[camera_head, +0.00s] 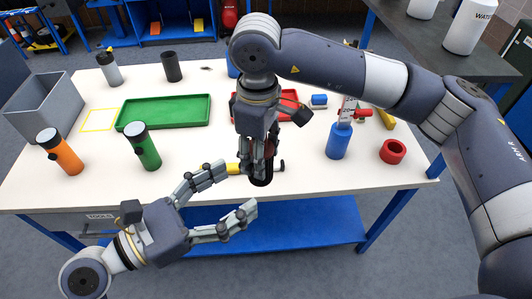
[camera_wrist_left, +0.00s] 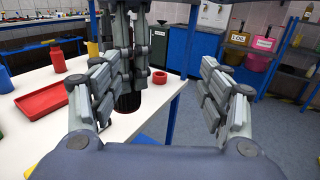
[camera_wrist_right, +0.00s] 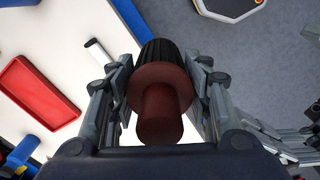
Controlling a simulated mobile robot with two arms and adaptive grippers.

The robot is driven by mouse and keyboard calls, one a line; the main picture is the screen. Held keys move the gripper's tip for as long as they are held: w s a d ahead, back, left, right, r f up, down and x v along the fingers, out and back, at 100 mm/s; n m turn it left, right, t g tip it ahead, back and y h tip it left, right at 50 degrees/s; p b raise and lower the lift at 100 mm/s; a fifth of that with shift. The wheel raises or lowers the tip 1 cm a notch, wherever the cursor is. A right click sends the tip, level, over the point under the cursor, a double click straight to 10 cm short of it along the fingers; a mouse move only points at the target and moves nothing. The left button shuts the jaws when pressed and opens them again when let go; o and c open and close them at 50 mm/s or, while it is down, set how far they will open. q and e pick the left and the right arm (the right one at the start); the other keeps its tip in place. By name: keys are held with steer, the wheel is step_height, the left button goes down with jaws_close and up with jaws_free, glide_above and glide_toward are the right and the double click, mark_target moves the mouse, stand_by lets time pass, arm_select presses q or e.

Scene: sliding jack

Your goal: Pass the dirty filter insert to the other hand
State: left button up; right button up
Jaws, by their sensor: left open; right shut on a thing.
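The dirty filter insert (camera_head: 261,181) is a dark pleated cylinder. In the right wrist view the filter insert (camera_wrist_right: 160,88) shows its reddish-brown flange and stem toward me. In the left wrist view the insert's dark body (camera_wrist_left: 128,103) hangs beyond the left finger, partly hidden, with open space between my left fingers.
The white table (camera_head: 205,175) holds a green tray (camera_head: 140,125), a green bottle (camera_head: 146,150), an orange bottle (camera_head: 62,153) and a grey bin (camera_head: 45,108). A red tray (camera_wrist_right: 38,92), a blue bottle (camera_head: 338,142) and a red ring (camera_head: 393,151) are at right.

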steer(key=shift+w+a+f, duration=0.1)
arm_select(q)
steer(key=shift+f+n+t+y, duration=2.3)
steer(key=shift+f+t+y, duration=0.1)
steer(key=shift+t, duration=0.3)
steer(key=x, duration=1.2)
steer(key=shift+w+a, duration=0.25)
steer(key=shift+a, duration=0.2)
steer(key=c, duration=1.2)
steer(key=shift+d+r, duration=0.1)
arm_select(e)
steer(key=o, duration=1.2)
arm_select(q)
steer(key=shift+s, duration=0.1)
steer(key=shift+c, duration=0.4)
